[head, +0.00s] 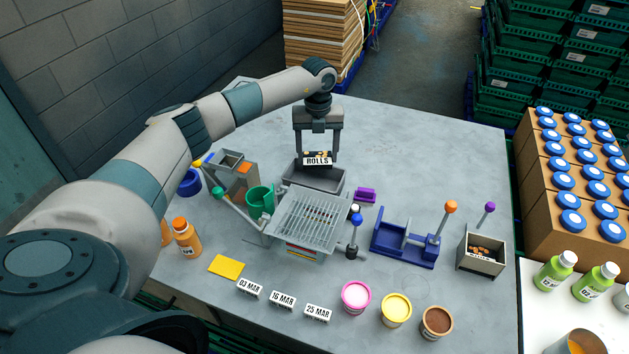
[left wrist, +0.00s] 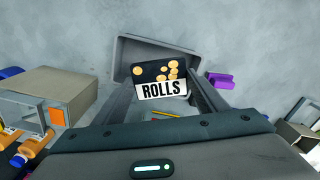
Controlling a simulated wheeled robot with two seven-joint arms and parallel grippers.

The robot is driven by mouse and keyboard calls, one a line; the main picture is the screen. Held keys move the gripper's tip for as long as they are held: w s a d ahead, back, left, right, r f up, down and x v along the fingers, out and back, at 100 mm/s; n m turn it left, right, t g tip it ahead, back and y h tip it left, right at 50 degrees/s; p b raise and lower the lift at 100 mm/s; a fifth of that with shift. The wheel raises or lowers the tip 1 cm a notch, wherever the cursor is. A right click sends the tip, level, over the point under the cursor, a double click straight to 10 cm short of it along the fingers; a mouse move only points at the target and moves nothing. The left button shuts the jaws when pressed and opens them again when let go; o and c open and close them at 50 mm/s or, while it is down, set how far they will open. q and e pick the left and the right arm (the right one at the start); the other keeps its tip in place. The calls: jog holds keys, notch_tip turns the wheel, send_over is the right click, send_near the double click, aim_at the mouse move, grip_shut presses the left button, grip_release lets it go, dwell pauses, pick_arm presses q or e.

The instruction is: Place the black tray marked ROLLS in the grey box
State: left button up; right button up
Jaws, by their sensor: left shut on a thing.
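The black tray marked ROLLS (head: 317,158) carries a white label and several round golden rolls. My left gripper (head: 318,160) is shut on it and holds it over the grey box. In the left wrist view the tray (left wrist: 160,71) sits between the two fingers (left wrist: 162,88). The grey box (head: 300,183) stands open on the table just below the tray. In the left wrist view its rim (left wrist: 125,45) shows around and behind the tray. The exact height of the tray above the box floor is hard to tell. My right gripper is not in view.
A wire rack device (head: 310,222) stands just in front of the box. A small purple block (head: 366,195) lies to its right and a green cup (head: 260,201) to its left. A blue fixture (head: 405,243) stands at the right. The table behind the box is clear.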

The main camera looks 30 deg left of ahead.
aim_at(317, 158)
pick_arm(q)
jog(key=shift+s+d+r, duration=0.2)
jog(key=shift+s, duration=0.05)
jog(key=shift+f, duration=0.2)
notch_tip(317, 158, down, 4)
jog(key=b, duration=0.2)
jog(key=shift+w+a+f+b, duration=0.1)
jog(key=shift+f+b, duration=0.05)
jog(key=shift+b, duration=0.2)
jog(key=shift+f, duration=0.45)
jog(key=shift+f+b, duration=1.55)
jog(key=shift+f, duration=0.75)
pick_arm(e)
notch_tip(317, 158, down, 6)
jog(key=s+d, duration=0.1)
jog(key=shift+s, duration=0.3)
